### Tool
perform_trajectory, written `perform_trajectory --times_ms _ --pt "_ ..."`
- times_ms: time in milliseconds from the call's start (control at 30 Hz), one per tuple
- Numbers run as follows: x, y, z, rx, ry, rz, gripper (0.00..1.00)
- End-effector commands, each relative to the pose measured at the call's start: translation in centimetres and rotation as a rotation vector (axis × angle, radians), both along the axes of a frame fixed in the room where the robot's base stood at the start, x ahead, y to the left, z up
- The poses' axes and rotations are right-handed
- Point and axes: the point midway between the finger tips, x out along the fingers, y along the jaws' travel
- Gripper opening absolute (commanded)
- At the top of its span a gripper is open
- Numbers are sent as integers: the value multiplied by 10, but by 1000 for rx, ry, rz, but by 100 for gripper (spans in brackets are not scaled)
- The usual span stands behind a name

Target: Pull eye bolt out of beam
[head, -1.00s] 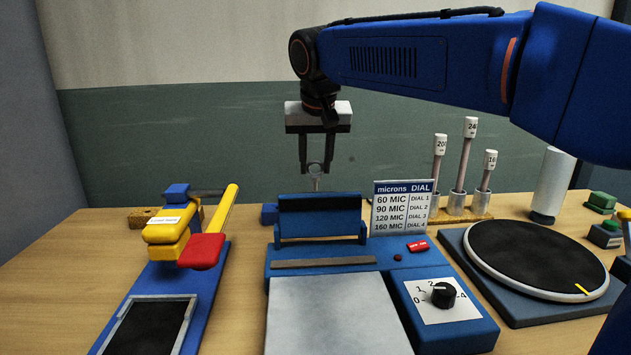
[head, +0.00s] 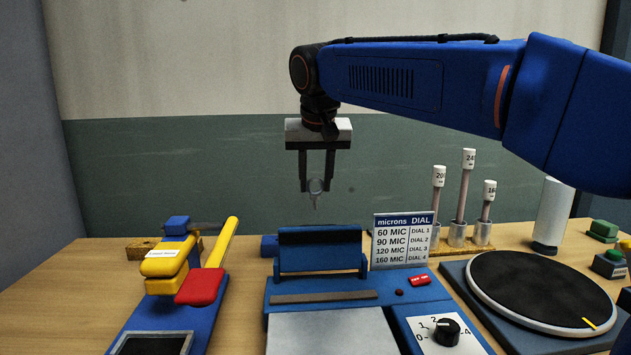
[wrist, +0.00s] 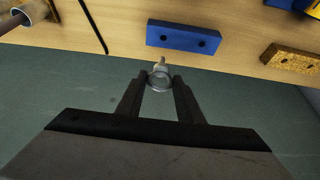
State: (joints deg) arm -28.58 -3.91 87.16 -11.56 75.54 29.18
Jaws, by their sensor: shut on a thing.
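My gripper (head: 316,187) hangs over the bench, its two dark fingers pointing down. It is shut on a grey metal eye bolt (head: 316,186), holding it by its ring. The ring and short shank also show between the fingertips in the wrist view (wrist: 161,79). The shank points down and its tip is in free air in the head view. The blue beam (wrist: 183,37), with two dark holes in it, lies on the bench below. In the head view only its left end (head: 269,246) shows; the blue machine hides the rest.
A blue machine (head: 320,250) with a dial and microns sign (head: 402,240) stands in front of the beam. A yellow-and-red handled press (head: 185,270) is at left. White-topped rods (head: 464,200) and a black turntable (head: 540,285) are at right. A drilled tan block (wrist: 290,58) lies near the beam.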

Motion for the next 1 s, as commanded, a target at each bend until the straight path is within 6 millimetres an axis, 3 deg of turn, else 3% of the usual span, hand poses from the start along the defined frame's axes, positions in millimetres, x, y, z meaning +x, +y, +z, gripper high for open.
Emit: perform_trajectory --times_ms 1000 --pt "0 0 10 0 0 0 17"
